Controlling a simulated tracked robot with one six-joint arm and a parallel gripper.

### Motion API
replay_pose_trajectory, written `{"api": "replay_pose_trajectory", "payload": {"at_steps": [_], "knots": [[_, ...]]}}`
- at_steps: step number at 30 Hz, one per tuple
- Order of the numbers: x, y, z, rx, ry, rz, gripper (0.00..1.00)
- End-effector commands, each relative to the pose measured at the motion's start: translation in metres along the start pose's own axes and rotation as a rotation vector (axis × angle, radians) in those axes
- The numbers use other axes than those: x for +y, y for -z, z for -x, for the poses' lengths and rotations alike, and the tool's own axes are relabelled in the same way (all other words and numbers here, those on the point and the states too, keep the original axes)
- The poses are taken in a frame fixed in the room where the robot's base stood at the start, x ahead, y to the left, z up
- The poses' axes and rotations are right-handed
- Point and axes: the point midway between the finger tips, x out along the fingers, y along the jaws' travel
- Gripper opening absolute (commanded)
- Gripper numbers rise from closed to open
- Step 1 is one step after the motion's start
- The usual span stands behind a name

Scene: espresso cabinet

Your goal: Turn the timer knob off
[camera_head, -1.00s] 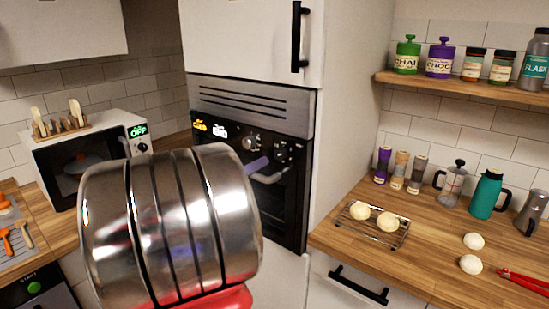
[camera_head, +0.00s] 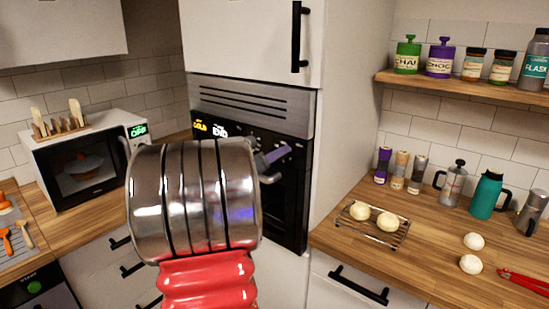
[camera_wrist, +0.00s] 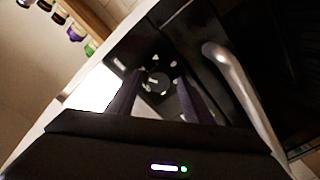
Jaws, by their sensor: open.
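The timer knob (camera_wrist: 158,84) is a round dark knob with pale marks around it on the black oven panel (camera_wrist: 180,45). In the wrist view it lies between and beyond my gripper's two purple-grey fingers (camera_wrist: 157,100). My gripper (camera_head: 275,157) is open in front of the right part of the panel in the head view. I cannot tell whether the fingers touch the knob. My arm and fingers hide most of the knobs in the head view. The panel's displays show yellow text (camera_head: 200,127) and white text that seems to read END (camera_head: 221,131).
A curved metal oven handle (camera_wrist: 240,92) runs close to the right of my fingers in the wrist view. A wooden counter (camera_head: 350,258) with a wire rack (camera_head: 351,229) of pale buns stands right of the oven. A microwave (camera_head: 60,165) stands at the left.

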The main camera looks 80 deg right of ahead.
Motion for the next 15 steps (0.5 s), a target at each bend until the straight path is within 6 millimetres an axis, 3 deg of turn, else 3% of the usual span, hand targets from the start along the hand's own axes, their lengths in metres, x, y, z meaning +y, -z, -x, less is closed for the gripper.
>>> {"api": "replay_pose_trajectory", "payload": {"at_steps": [2, 15], "knots": [[0.0, 0.0, 0.0002, 0.0, 0.0, 0.0, 0.46], [-0.0004, -0.0002, 0.0004, 0.0, 0.001, 0.0, 0.16]]}}
